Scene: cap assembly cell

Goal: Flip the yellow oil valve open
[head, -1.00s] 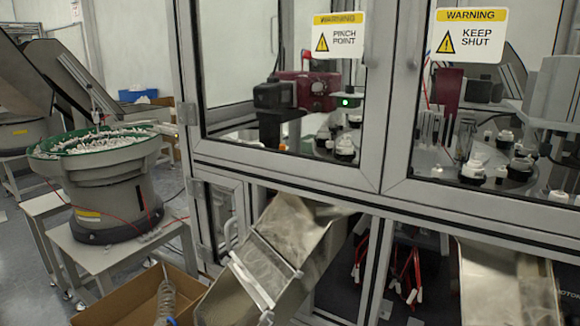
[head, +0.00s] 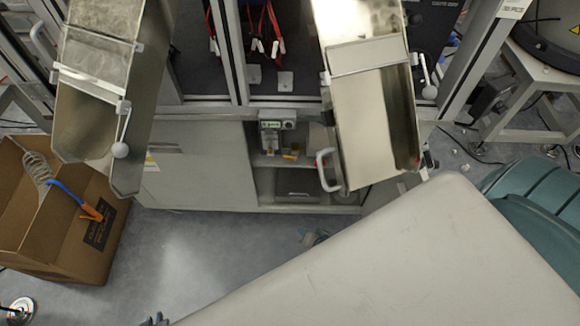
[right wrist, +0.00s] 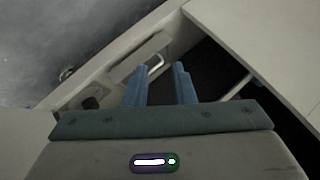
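Small yellow parts (head: 292,153) show beside a grey unit (head: 271,136) inside the open cabinet bay below the machine. They are too small to tell which is the valve or how its lever stands. My right gripper (head: 312,237) shows small and partly hidden in front of the bay, apart from the yellow parts. In the right wrist view its two blue fingers (right wrist: 159,82) are apart with nothing between them. I cannot make out the valve there. Only the tips of my left gripper (head: 156,321) show at the bottom edge, and its opening is unclear.
Metal chutes hang at the left (head: 85,110) and right (head: 372,120) of the bay. A cardboard box (head: 70,235) with a coiled hose stands at left. A large pale surface covers the lower right. The floor before the cabinet is clear.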

